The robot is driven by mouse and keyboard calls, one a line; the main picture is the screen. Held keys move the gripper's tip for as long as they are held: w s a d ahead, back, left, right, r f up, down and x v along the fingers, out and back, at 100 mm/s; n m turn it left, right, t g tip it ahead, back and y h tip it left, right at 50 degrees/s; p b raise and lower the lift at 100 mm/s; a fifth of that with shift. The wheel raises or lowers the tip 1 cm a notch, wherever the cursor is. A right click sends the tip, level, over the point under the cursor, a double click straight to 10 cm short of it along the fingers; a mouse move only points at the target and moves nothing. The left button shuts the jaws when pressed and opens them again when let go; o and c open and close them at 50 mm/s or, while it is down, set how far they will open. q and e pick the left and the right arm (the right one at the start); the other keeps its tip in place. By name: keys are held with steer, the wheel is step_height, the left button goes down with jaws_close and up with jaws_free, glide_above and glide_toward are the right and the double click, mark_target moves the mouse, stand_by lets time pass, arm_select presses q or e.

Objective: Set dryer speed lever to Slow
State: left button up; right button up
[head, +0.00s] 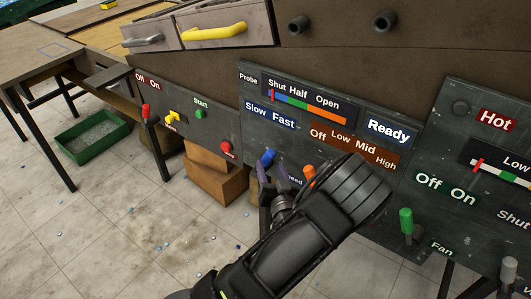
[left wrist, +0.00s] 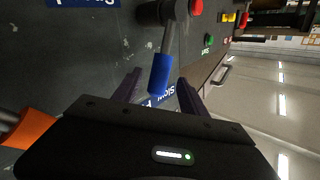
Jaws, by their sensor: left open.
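The dryer speed lever has a blue handle (head: 267,157) and sits below the Slow (head: 256,111) and Fast (head: 283,122) labels on the dark middle panel. In the left wrist view the blue handle (left wrist: 161,73) hangs from a dark pivot, between my two fingers and apart from both. I cannot tell its exact setting. My left gripper (head: 272,174) is open just below the handle in the head view; its fingers also show in the left wrist view (left wrist: 158,91). My arm hides part of the panel. My right gripper is not in view.
An orange lever (head: 309,174) stands close right of my left gripper, below Off, Low, Mid and High labels. A red knob (head: 227,148) is to the left and a green lever (head: 406,221) to the right. Cardboard boxes (head: 215,185) sit under the panel.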

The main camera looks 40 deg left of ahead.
mark_target(266, 153)
arm_select(q)
steer(key=x, duration=0.7)
steer(key=shift+w+a+p, duration=0.15)
steer(key=shift+p, duration=0.3)
steer(key=shift+c, duration=0.4)
jaws_close()
stand_by(0.6)
